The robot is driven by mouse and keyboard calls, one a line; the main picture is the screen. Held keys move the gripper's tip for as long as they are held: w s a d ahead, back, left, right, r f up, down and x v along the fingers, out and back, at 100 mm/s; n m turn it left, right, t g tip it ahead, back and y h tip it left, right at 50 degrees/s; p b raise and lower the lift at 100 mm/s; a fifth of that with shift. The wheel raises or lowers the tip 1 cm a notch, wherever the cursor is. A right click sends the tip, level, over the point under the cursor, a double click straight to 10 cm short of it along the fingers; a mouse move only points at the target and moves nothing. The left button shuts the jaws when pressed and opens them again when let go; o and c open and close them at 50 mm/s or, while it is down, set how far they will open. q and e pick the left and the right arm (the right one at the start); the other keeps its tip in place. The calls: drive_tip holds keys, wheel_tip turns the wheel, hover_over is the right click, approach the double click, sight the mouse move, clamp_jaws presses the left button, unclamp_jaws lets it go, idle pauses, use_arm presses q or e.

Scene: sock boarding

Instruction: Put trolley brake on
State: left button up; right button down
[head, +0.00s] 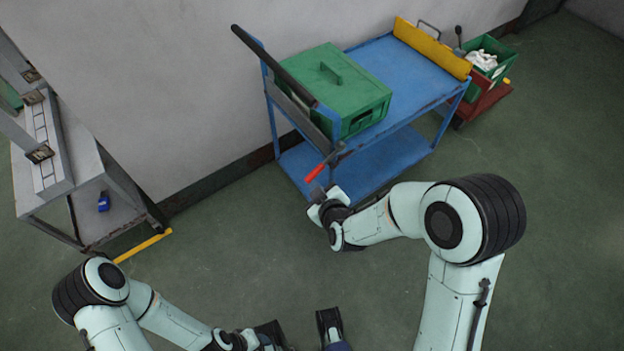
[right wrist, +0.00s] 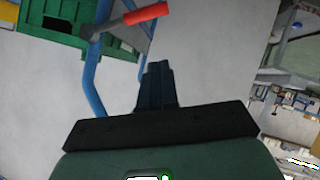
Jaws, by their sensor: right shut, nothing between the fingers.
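The blue trolley (head: 375,165) stands against the wall, with a dark push handle (head: 272,65) at its left end. A brake lever with a red grip (head: 318,171) sticks out low at that end, slanting down to the left. The red grip also shows at the top of the right wrist view (right wrist: 146,14). My right gripper (head: 318,193) is just below the red grip; in the right wrist view its fingers (right wrist: 157,86) are together and empty, apart from the grip. My left gripper (head: 268,337) is low at the bottom edge, partly cut off; its fingers are unclear.
A green lidded box (head: 336,88) and a yellow bar (head: 432,48) are on the trolley's top. A red cart with a green bin (head: 489,58) stands behind right. A grey bench (head: 95,195) with a blue item (head: 104,201) is at left. The floor between is clear.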

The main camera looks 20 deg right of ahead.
use_arm(q)
drive_tip(key=shift+s+r, duration=0.1)
drive_tip(key=shift+r, duration=0.05)
use_arm(e)
drive_tip(key=shift+v, duration=1.2)
use_arm(q)
drive_tip(key=shift+a, duration=0.1)
use_arm(e)
drive_tip(key=shift+a, duration=0.1)
drive_tip(key=shift+f, duration=0.1)
drive_tip(key=s+d+f+m+g+p, duration=0.2)
drive_tip(key=s+f+m+g+p, duration=0.3)
drive_tip(key=s+f, duration=0.55)
use_arm(q)
wheel_tip(320, 180, up, 11)
drive_tip(key=w+p, duration=0.1)
drive_tip(key=p, duration=0.6)
drive_tip(key=shift+c, duration=1)
use_arm(e)
drive_tip(key=s+a+f+m+g+y, duration=0.1)
drive_tip(key=s+f+m+g, duration=0.2)
drive_tip(key=s, duration=0.5)
drive_tip(key=s+a+f+m+g+y, duration=0.1)
drive_tip(key=s+a+f+m+g, duration=0.1)
drive_tip(key=s+g, duration=0.3)
drive_tip(key=s+f, duration=0.1)
drive_tip(key=s, duration=0.2)
drive_tip(key=shift+s+m+y, duration=0.4)
